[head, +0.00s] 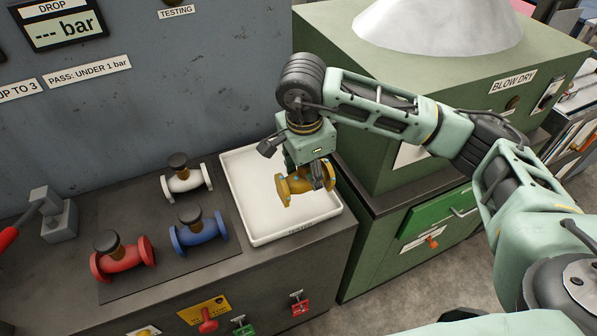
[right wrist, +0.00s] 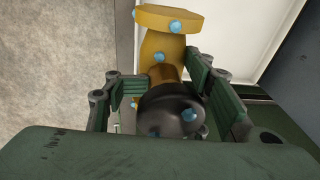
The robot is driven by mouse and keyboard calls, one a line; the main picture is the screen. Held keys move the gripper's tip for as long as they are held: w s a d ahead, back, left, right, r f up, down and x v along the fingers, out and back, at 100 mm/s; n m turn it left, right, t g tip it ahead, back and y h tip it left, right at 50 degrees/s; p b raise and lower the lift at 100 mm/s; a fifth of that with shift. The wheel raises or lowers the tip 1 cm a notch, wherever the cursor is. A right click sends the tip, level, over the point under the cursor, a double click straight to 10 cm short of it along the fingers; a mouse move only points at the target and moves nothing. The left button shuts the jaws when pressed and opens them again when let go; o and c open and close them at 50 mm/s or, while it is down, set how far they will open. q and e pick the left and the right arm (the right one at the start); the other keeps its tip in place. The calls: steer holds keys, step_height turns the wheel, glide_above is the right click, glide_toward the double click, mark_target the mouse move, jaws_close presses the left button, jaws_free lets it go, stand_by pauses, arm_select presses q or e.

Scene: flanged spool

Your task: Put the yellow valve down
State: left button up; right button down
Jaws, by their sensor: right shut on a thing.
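The yellow valve (head: 305,183) is held over the right part of the white tray (head: 243,188) in the head view. My right gripper (head: 318,172) points down and is shut on the valve. In the right wrist view, the yellow valve (right wrist: 164,48) shows its flange and body with light-blue dots, and its black knob (right wrist: 172,110) sits between my right gripper's fingers (right wrist: 172,90). The valve looks raised above the tray, but the exact gap is hard to judge. My left gripper is not in view.
A red valve (head: 122,257), a blue valve (head: 198,232) and a white valve (head: 187,184) stand on a dark mat left of the tray. A grey lever device (head: 55,215) stands at far left. A green blow-dry cabinet (head: 440,75) rises at the right. The tray's left part is empty.

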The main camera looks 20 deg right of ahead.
steer(key=w+f+p, duration=0.2)
steer(key=w+f, duration=0.2)
steer(key=w+f+p, duration=0.2)
steer(key=w+f, duration=0.2)
steer(key=w, duration=0.1)
steer(key=shift+w+f, duration=0.2)
steer(key=shift+f, duration=0.05)
steer(key=shift+f+p, duration=0.3)
steer(key=shift+f, duration=0.1)
steer(key=c, duration=1.5)
jaws_free()
steer(key=shift+f, duration=0.25)
steer(key=shift+c, duration=0.2)
steer(key=o, duration=0.6)
steer(key=shift+r, duration=0.1)
